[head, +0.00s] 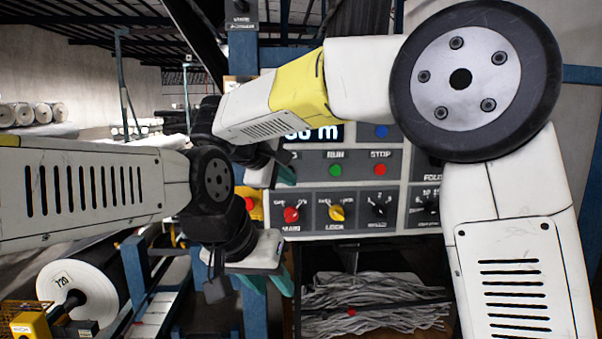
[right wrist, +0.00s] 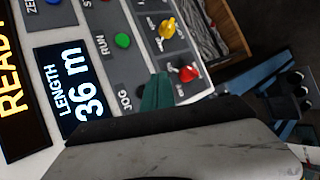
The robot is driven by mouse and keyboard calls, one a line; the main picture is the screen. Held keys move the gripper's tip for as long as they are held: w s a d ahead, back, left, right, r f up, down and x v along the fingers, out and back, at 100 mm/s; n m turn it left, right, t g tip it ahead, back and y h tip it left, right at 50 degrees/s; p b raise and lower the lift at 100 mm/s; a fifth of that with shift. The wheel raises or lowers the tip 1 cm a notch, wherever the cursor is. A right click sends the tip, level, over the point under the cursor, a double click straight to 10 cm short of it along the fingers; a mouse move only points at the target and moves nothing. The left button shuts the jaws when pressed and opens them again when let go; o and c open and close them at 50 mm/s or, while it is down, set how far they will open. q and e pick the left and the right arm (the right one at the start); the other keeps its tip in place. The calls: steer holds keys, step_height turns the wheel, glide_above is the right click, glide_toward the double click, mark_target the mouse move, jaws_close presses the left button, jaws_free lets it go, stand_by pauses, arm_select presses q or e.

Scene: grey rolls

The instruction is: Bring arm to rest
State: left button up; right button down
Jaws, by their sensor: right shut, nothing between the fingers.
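My right gripper (head: 285,172) is the upper one in the head view, in front of the left part of the control panel (head: 408,217). Its teal fingers are shut and hold nothing. In the right wrist view a teal finger (right wrist: 156,92) shows between the JOG label and the red knob (right wrist: 187,74); I cannot tell whether it touches the panel. My left gripper (head: 284,279) is lower, below the panel's lower left corner. Its teal fingers show only in part, so its opening is unclear. My right arm hides part of the panel.
The panel has a green RUN button (head: 335,170), a red STOP button (head: 380,169) and several knobs. The display (right wrist: 80,95) reads LENGTH 36 m. Grey strips (head: 372,306) lie in a bin below. A large roll (head: 88,291) stands lower left, and several rolls (head: 32,113) lie behind.

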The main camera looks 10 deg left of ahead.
steer(key=shift+d, duration=0.1)
steer(key=s+d+f+m+g+y, duration=0.1)
steer(key=s+d+f+m+g, duration=0.15)
steer(key=d, duration=0.75)
steer(key=s+d+f+m+g, duration=0.2)
steer(key=s+d+m, duration=0.1)
steer(key=d, duration=0.7)
steer(key=s+d+f+m+y, duration=0.2)
steer(key=s+d+f+m, duration=0.2)
steer(key=s, duration=0.4)
steer(key=s+d+f+m+y, duration=0.2)
steer(key=s+d+m, duration=0.3)
steer(key=s, duration=0.3)
steer(key=shift+s+d+f+m+y, duration=0.25)
steer(key=shift+d+f+m+y, duration=0.15)
steer(key=shift+d+f, duration=0.45)
steer(key=shift+a, duration=0.1)
